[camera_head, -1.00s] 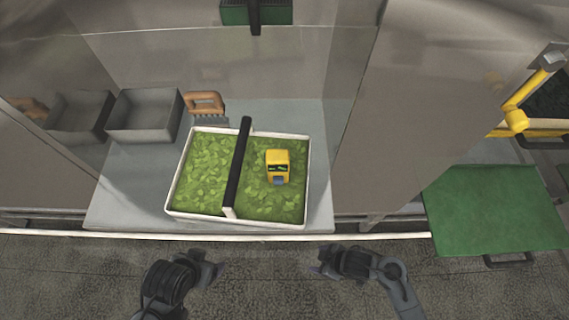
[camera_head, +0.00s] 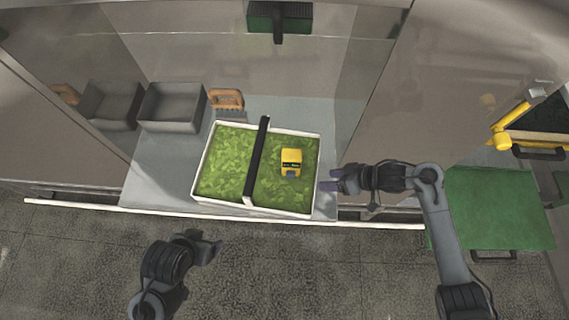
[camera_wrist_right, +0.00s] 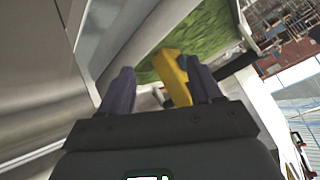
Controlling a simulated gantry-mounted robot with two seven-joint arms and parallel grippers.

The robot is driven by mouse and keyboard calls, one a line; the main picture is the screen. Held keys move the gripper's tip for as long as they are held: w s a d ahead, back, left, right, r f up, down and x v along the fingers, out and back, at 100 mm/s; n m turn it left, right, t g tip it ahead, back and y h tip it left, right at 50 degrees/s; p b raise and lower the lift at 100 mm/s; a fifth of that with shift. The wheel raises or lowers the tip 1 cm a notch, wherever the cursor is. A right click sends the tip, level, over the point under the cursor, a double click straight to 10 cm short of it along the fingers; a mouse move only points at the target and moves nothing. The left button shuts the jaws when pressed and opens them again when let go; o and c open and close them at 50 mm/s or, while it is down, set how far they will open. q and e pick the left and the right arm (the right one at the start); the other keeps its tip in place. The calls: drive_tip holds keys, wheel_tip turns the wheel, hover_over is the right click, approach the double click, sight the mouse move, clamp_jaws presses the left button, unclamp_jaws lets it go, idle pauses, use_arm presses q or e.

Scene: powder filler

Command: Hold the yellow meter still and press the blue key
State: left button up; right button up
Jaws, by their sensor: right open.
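The yellow meter (camera_head: 291,160) stands in the right part of a white-rimmed tray with a green leafy-looking bed. The blue key (camera_head: 291,174) shows as a small blue-grey patch at its near lower side. My right gripper (camera_head: 332,180) is open and empty, just right of the tray and apart from the meter. In the right wrist view the meter (camera_wrist_right: 172,76) shows beyond and between the open fingers (camera_wrist_right: 160,92), partly hidden by the right finger. My left gripper (camera_head: 212,242) is in front of the bench, away from the tray; its jaw state is unclear.
The tray's white rim (camera_head: 254,211) and a black bar (camera_head: 257,160) across it stand left of the meter. A grey wall (camera_head: 385,110) rises right of the bench.

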sight(299, 170)
drive_tip(key=w+a+n+y+b, duration=0.1)
drive_tip(key=n, duration=0.1)
drive_tip(key=a+f+n+y+b, duration=0.1)
drive_tip(key=shift+w+a+f+n+t, duration=0.15)
drive_tip(key=shift+w+n+t, duration=0.2)
drive_tip(key=shift+n+t, duration=0.05)
drive_tip(key=shift+w+a+n+y+b, duration=0.3)
drive_tip(key=shift+w+a+n+b, duration=0.25)
drive_tip(key=shift+n, duration=0.25)
drive_tip(key=shift+w+a+f+b, duration=0.1)
drive_tip(key=shift+a+f+b, duration=0.15)
drive_tip(key=shift+a+b, duration=0.25)
drive_tip(key=b+x, duration=0.4)
drive_tip(key=x, duration=0.3)
drive_tip(key=shift+r, duration=0.1)
use_arm(q)
wheel_tip(299, 170, down, 11)
drive_tip(key=b, duration=0.1)
drive_tip(key=shift+s+r, duration=0.15)
drive_tip(key=shift+r, duration=0.05)
use_arm(e)
drive_tip(key=shift+x, duration=0.85)
